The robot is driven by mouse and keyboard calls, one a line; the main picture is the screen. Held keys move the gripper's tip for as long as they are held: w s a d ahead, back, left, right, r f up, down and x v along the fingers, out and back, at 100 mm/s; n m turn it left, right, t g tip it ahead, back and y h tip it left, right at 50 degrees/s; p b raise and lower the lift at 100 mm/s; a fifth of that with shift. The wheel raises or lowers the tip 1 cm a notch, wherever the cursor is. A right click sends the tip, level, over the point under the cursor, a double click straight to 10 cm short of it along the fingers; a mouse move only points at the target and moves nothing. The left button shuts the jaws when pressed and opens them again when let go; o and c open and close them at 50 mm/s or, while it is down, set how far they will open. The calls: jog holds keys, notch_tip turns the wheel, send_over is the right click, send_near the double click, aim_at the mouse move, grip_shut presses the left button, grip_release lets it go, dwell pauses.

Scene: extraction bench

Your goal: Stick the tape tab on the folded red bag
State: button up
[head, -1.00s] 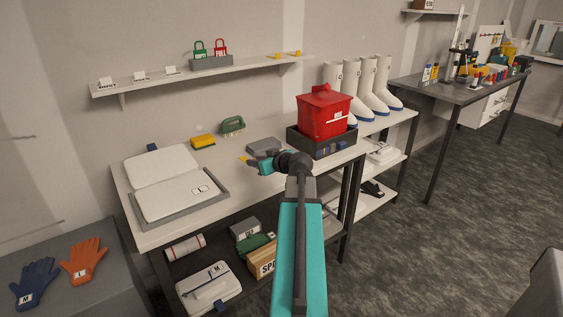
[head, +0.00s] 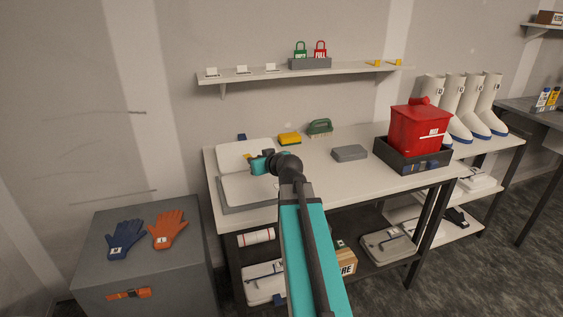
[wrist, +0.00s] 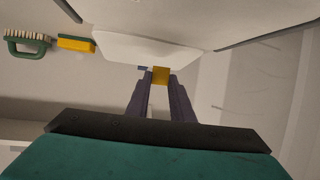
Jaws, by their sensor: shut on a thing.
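The red bag (head: 418,130) stands upright in a dark tray (head: 385,152) on the right part of the bench, with a white label on its front and a folded-looking top. My gripper (head: 258,162) is over the white pads at the bench's left, well apart from the bag. In the wrist view, my gripper's two dark fingers (wrist: 160,85) are shut on a small yellow tape tab (wrist: 160,76). The red bag is not in the wrist view.
Two yellow tabs (head: 375,62) lie on the wall shelf (head: 340,74). A sponge (head: 289,139), a brush (head: 320,127) and a grey block (head: 349,153) lie on the bench (head: 335,178). White boots (head: 490,105) stand right of the bag. Gloves (head: 126,239) lie on a grey box at left.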

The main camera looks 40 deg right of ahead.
jog(key=w+a+r+y, duration=0.1)
jog(key=w+a+r, duration=0.1)
jog(key=a, duration=1)
jog(key=w+a+r+n, duration=0.1)
jog(key=w+a+r, duration=0.2)
jog(key=a, duration=0.9)
jog(key=shift+w+a+n+y, duration=0.3)
jog(key=shift+w+a+y, duration=0.1)
